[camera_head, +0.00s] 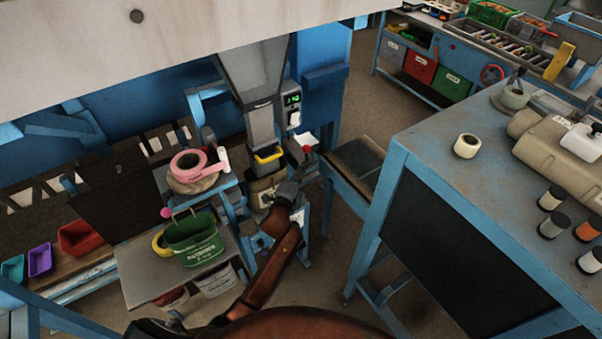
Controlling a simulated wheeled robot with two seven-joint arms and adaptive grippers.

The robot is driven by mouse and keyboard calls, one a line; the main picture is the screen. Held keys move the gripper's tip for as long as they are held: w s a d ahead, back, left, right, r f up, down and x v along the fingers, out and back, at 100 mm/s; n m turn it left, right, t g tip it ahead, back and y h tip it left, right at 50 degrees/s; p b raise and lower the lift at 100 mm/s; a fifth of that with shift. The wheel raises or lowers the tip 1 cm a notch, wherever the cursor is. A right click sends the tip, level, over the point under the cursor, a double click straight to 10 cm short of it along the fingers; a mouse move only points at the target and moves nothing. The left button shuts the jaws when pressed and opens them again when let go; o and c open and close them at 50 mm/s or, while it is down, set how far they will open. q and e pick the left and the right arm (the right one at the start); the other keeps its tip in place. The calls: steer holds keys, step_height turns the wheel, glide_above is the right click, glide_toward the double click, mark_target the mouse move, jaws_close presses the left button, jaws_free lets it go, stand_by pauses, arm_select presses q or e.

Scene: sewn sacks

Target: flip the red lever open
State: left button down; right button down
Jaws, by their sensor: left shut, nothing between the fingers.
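The red lever (307,150) is small in the head view, a red knob on a thin dark stem, just right of the grey filling spout (260,120). My left gripper (298,172) is shut and empty, a little below the lever and close to it. I cannot tell whether its fingers touch the stem. My brown left arm comes up from the bottom of the view. A brownish sack (258,192) is under the spout, partly hidden by my gripper. My right gripper is not in view.
A control box with a green display (292,99) is mounted beside the spout. A blue-framed table (430,150) with jars and a sack fills the right. Floor shows between them.

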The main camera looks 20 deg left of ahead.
arm_select(q)
steer(key=shift+s+r, duration=0.15)
steer(key=shift+s, duration=0.5)
steer(key=shift+s+r, duration=0.15)
steer(key=shift+s, duration=0.5)
steer(key=shift+f, duration=0.1)
